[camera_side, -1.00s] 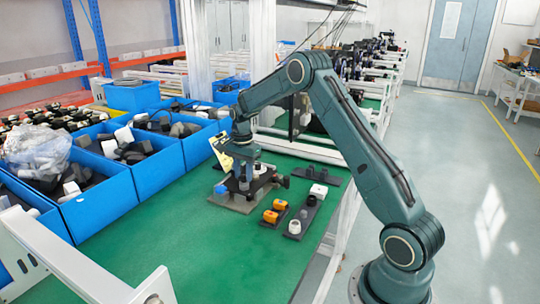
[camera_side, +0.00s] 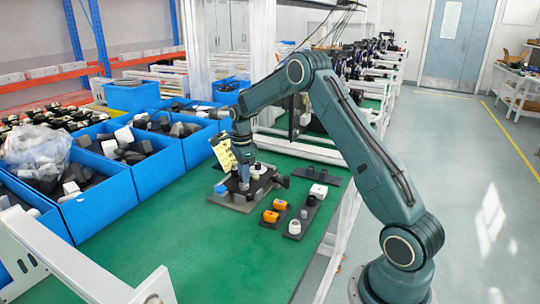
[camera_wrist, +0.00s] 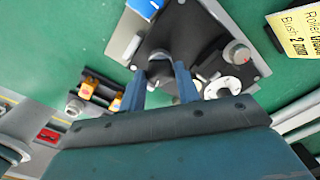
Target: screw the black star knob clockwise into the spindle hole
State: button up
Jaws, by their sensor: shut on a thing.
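My gripper (camera_wrist: 160,88) points down over the black fixture (camera_wrist: 205,45), which sits on a grey plate (camera_side: 232,203) on the green table. In the wrist view its two blue-grey fingers are closed in on the dark knob (camera_wrist: 160,72), directly over the fixture. In the side view my gripper (camera_side: 243,180) hides most of the knob. The spindle hole is hidden under the knob and fingers, so I cannot tell how deep the knob sits.
A white round part (camera_side: 259,169) is on the fixture. Dark trays with orange blocks (camera_side: 271,216) and a white part (camera_side: 318,190) lie to the right. A yellow label card (camera_side: 224,154) stands behind. Blue bins (camera_side: 100,205) line the left. The front green table is clear.

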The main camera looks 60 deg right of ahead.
jog(key=m, duration=0.5)
jog(key=shift+w+r, duration=0.1)
jog(key=shift+r, duration=0.15)
jog(key=o, duration=1)
jog(key=shift+f, duration=0.1)
jog(key=shift+f, duration=0.1)
jog(key=n, duration=1.2)
